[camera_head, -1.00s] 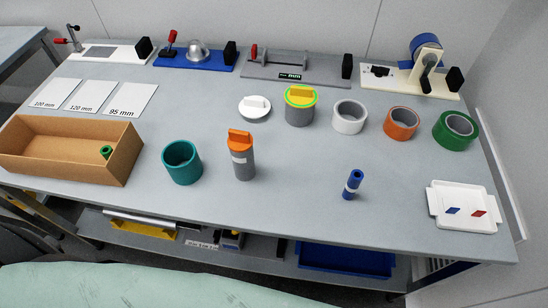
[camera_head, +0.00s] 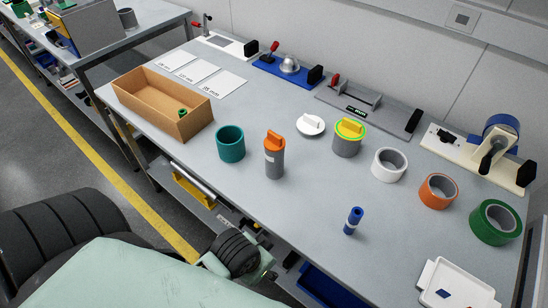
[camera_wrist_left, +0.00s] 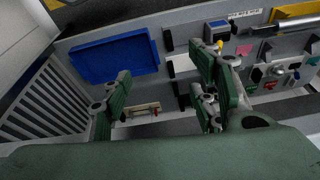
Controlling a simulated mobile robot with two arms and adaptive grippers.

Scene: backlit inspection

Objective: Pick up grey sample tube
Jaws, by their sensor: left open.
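A grey tube with an orange cap and a pale label (camera_head: 274,162) stands upright near the front edge of the table. A wider grey container with a yellow and green lid (camera_head: 347,143) stands behind it to the right. My left arm shows at the bottom of the head view, low in front of the table and well apart from both. In the left wrist view my left gripper (camera_wrist_left: 158,100) is open and empty, its green fingers spread, facing the lower shelf. The tube is not in that view. My right gripper is not seen.
A teal cup (camera_head: 231,146) stands left of the tube, and a cardboard box (camera_head: 190,126) lies further left. Tape rolls line the right side. A blue tray (camera_wrist_left: 112,57) is on the lower shelf.

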